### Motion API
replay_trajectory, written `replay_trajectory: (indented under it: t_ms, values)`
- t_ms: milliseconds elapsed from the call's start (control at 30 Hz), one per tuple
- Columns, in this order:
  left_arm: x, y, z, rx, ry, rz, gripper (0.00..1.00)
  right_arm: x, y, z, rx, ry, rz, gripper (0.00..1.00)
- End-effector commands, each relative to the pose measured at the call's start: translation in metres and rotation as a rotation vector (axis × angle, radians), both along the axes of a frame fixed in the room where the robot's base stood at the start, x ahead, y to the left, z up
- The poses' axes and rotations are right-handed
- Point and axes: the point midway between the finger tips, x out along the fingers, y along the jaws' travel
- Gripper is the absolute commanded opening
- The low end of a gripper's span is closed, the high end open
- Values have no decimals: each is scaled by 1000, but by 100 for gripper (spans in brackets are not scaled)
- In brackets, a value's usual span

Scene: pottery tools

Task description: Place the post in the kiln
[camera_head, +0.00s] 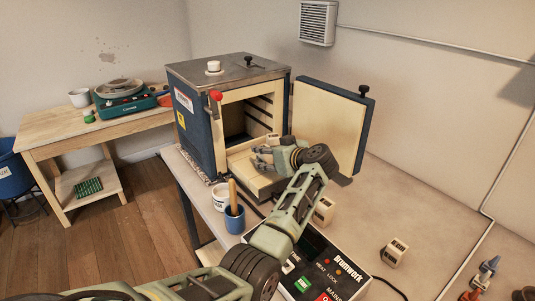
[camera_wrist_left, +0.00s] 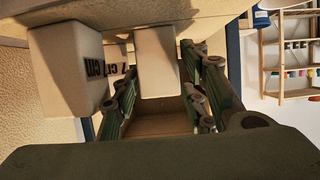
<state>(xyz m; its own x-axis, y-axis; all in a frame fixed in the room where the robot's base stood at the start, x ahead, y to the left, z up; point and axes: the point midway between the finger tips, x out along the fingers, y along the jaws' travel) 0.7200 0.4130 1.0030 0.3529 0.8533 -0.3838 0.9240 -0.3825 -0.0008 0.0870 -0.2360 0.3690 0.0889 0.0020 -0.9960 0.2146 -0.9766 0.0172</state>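The blue kiln (camera_head: 197,130) stands on the table with its door (camera_head: 331,125) swung open to the right. My left gripper (camera_head: 273,142) is at the kiln's mouth, over its pale front ledge. In the left wrist view, the gripper's fingers (camera_wrist_left: 158,85) lie against both sides of a pale block-shaped post (camera_wrist_left: 157,62). The post's end meets a pale surface at the top of that picture. A second post (camera_wrist_left: 68,70) with dark lettering is beside it, outside the fingers. Two more posts stand on the table, one near the controller (camera_head: 323,210) and one farther right (camera_head: 396,252).
The Brumwork controller (camera_head: 325,268) sits in front of the kiln. A blue cup with a wooden-handled tool (camera_head: 234,218) and a white tub (camera_head: 220,196) stand at the table's left edge. The table's right part (camera_head: 440,215) is largely clear. A wooden side table (camera_head: 60,137) is at left.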

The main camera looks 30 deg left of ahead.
Motion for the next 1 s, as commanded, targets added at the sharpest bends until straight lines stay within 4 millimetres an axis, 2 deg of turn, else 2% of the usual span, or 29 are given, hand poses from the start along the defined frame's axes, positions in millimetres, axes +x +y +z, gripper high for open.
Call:
replay_trajectory:
  t_ms: [233,367,700,800,1000]
  values:
    - [0,-1,4,0,-2,-1,40,0,-1,-2,-1,0,0,51]
    - [-6,-18,10,-1,-2,-3,40,0,-1,-3,-1,0,0,51]
    - [-32,-79,37,-3,-2,-3,40,0,0,-9,-1,-1,-1,51]
    - [-37,-91,42,-2,0,-2,40,1,0,-11,-1,-1,-1,51]
    - [-42,-102,49,-1,0,0,40,1,1,-12,2,-2,-2,51]
